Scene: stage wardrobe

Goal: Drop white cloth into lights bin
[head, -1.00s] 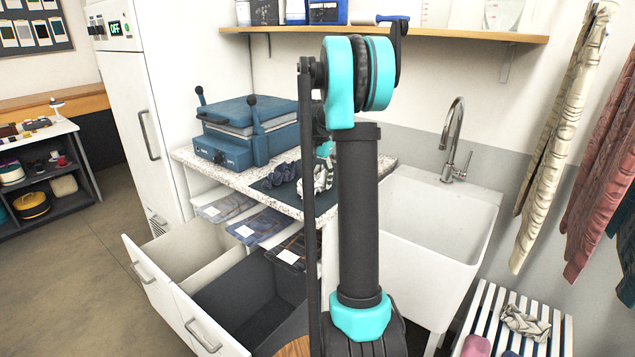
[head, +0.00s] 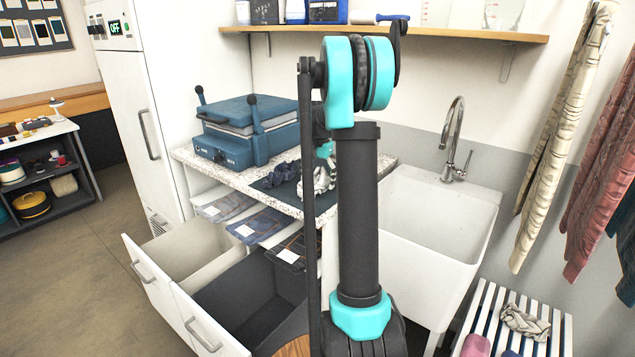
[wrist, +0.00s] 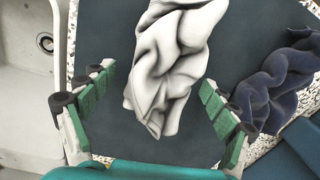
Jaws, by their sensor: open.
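The white cloth (wrist: 180,40) lies crumpled on a dark mat (wrist: 100,25) in the wrist view. In the head view the white cloth (head: 323,180) shows on the counter, partly hidden by my arm. My gripper (wrist: 158,78) is open, with one green-padded finger on each side of the cloth's near end. The fingers look apart from the cloth; their exact height over it is unclear. A pale bin (head: 185,251) stands in an open drawer below the counter, with a dark bin (head: 235,300) in front of it. I see no readable label on either.
A dark blue cloth (wrist: 280,80) lies right of my gripper in the wrist view. A blue press (head: 245,130) stands at the back of the speckled counter (head: 195,165).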

